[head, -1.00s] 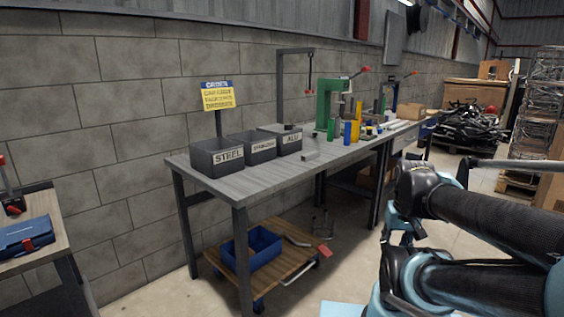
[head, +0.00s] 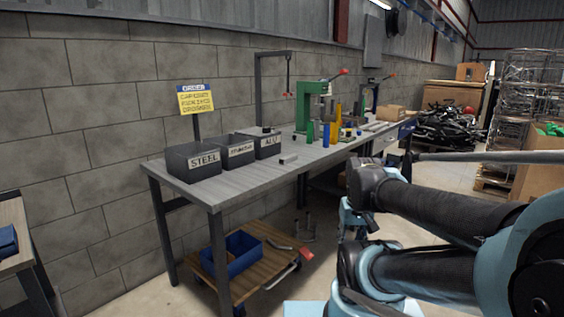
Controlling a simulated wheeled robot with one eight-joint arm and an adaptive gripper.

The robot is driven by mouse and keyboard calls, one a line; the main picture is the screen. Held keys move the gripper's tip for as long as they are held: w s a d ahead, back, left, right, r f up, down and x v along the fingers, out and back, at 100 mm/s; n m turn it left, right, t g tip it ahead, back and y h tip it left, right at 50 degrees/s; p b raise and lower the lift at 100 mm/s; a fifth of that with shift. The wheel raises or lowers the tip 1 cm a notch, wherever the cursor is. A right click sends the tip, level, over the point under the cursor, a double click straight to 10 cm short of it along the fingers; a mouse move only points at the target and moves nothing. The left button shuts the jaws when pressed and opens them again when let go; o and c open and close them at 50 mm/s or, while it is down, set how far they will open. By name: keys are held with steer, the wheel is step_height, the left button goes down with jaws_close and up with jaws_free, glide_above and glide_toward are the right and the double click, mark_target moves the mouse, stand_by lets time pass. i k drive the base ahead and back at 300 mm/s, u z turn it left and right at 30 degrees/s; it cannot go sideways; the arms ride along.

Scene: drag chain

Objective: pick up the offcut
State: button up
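A small grey block (head: 288,158), which looks like the offcut, lies on the grey workbench (head: 236,187) just right of the bin labelled ALU. It is small in the head view, and its exact shape is hard to tell. My arm fills the lower right, over the floor and to the right of the bench. My gripper cannot be made out; only dark and light-blue arm links show, well apart from the block.
Three dark bins stand on the bench: STEEL (head: 193,163), a middle one (head: 230,151), and ALU (head: 263,145). A green press (head: 308,105) and coloured cylinders stand farther back. Below is a wheeled wooden trolley (head: 262,279) with a blue tray (head: 234,266). Bench front is bare.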

mark_target(291, 157)
steer(key=z, duration=0.05)
steer(key=i, duration=0.9)
